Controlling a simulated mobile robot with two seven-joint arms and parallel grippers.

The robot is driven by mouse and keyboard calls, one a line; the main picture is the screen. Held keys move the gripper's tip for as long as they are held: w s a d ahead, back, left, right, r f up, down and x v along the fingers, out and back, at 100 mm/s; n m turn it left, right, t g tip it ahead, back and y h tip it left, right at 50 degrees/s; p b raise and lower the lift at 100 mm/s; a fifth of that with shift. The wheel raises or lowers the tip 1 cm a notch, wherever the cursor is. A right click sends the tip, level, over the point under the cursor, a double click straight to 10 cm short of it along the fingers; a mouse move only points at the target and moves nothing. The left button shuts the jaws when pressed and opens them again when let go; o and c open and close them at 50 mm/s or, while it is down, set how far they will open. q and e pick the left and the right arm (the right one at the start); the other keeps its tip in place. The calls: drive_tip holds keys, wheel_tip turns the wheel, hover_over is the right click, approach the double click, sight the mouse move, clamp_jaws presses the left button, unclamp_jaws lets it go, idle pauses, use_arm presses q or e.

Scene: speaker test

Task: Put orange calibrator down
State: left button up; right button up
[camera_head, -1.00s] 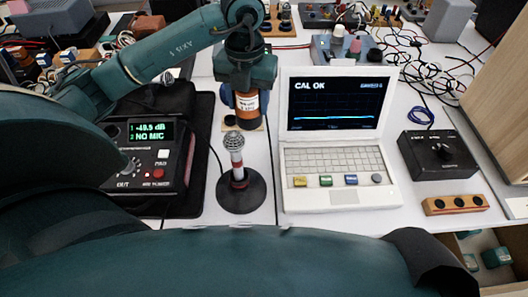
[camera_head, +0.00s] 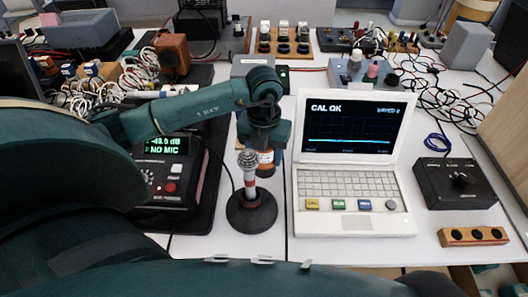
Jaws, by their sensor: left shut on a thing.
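The orange calibrator (camera_head: 266,163) is upright between the fingers of my left gripper (camera_head: 265,148), which is shut on it. They are behind the microphone, between the meter box and the laptop. The microphone (camera_head: 249,175), with its silver mesh head and red-and-white body, stands on a round black base (camera_head: 252,212) and hides part of the calibrator. I cannot tell whether the calibrator's underside touches the table. My right gripper is not in view.
The laptop (camera_head: 350,185) showing "CAL OK" stands close on the right. The meter box (camera_head: 172,175) reading "NO MIC" is on the left. A black knob box (camera_head: 455,184) and a wooden three-hole block (camera_head: 473,236) lie at right. Cables and devices crowd the back.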

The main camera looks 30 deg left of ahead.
use_arm(q)
drive_tip(key=shift+f, duration=0.1)
drive_tip(key=o, duration=0.8)
drive_tip(key=shift+f, duration=0.1)
drive_tip(key=o, duration=0.4)
drive_tip(key=shift+o, duration=0.2)
drive_tip(key=shift+r, duration=0.4)
wheel_tip(320, 180, up, 12)
drive_tip(key=shift+f, duration=0.15)
